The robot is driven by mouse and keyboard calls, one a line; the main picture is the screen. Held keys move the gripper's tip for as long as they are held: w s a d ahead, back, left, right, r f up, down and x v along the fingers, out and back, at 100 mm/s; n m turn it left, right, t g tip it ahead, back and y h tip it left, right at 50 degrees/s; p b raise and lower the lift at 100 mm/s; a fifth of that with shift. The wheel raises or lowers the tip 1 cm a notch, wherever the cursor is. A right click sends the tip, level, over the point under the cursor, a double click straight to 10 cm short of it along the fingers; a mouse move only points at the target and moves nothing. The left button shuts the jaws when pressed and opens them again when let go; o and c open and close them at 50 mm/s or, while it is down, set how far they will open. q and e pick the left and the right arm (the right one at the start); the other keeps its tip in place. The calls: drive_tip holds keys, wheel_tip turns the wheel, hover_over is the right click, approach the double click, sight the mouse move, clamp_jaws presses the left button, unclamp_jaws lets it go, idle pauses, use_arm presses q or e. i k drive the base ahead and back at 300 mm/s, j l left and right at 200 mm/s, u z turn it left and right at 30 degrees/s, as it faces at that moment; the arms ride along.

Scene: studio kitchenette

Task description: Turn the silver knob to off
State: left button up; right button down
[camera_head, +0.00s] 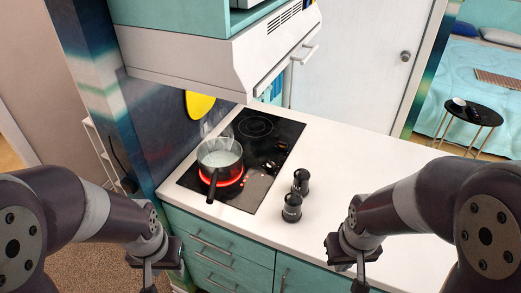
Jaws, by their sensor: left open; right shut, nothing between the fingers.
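A black cooktop (212,187) is set in the white counter. Small shiny knobs stand along its right side, one farther back (282,145) and one nearer (270,167); they are too small to tell their colour or setting. The front burner (232,182) glows red under a steaming pot (220,158). My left gripper (150,275) is open, low in front of the teal drawers and left of the cooktop's front. My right gripper (359,275) is shut and empty, in front of the counter's edge, right of the cooktop. Both are apart from the knobs.
Two dark shakers (291,208) (301,182) stand on the counter right of the cooktop. The pot's handle (212,186) points toward the front. A white range hood (220,55) hangs above. The counter (350,165) farther right is clear.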

sight(270, 166)
drive_tip(key=i+j+z, duration=0.1)
drive_tip(key=j, duration=0.2)
drive_tip(key=i+j+z, duration=0.1)
drive_tip(key=j, duration=0.2)
drive_tip(key=i+j, duration=0.15)
drive_tip(key=j, duration=0.2)
drive_tip(key=i+j+z, duration=0.15)
drive_tip(key=j, duration=0.15)
